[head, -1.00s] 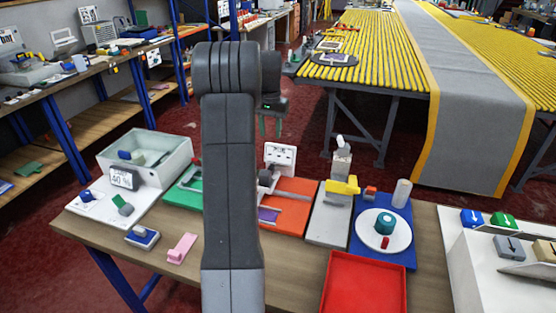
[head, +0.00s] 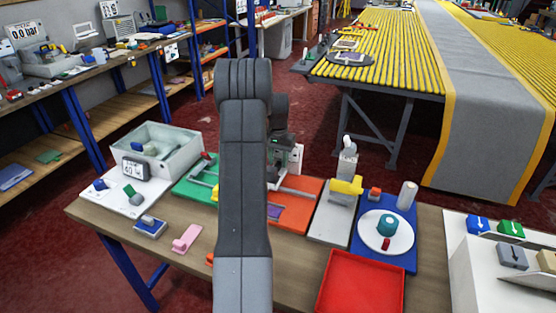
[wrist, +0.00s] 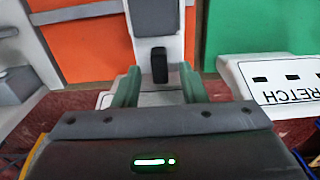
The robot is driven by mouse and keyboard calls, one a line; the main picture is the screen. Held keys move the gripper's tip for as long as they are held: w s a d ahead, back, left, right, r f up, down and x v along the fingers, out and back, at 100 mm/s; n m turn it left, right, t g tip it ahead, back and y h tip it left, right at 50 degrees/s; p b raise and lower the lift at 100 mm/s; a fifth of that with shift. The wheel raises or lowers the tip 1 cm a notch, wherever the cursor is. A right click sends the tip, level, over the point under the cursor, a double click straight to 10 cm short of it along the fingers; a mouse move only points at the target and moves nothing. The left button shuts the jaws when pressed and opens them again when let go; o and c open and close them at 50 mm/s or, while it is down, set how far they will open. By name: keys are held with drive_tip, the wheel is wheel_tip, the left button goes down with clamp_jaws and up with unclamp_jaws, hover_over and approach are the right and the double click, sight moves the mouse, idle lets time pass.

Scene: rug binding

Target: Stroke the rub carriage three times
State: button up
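The orange board (head: 305,193) lies mid-bench with grey rails and a purple patch (head: 273,211), partly hidden by my arm. I cannot single out the rub carriage with certainty. My gripper (wrist: 160,88) hangs over the back of this board. Its two green fingers are apart. In the wrist view a white piece with a black upright peg (wrist: 159,65) shows beyond and between the fingertips, and I see no finger touching the peg. A grey block (wrist: 153,17) sits on the white piece. The orange board is at upper left (wrist: 82,45).
A green board (head: 190,186) lies left of the orange one, and a grey base with a yellow block (head: 346,186) right of it. A plate marked STRETCH (wrist: 285,80) is beside the gripper. A red tray (head: 361,283) and a pink piece (head: 186,238) are nearer the front.

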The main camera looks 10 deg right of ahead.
drive_tip(key=shift+f, duration=0.45)
drive_tip(key=shift+c, duration=0.5)
clamp_jaws()
drive_tip(key=shift+s+d, duration=0.1)
drive_tip(key=shift+d, duration=0.05)
drive_tip(key=s+d, duration=0.2)
drive_tip(key=d, duration=0.1)
drive_tip(key=s+d+b, duration=0.1)
drive_tip(key=s+d, duration=0.1)
drive_tip(key=d, duration=0.2)
drive_tip(key=s+d, duration=0.3)
drive_tip(key=shift+s+d+r+b, duration=0.1)
drive_tip(key=shift+d+b, duration=0.2)
drive_tip(key=shift+d, duration=0.1)
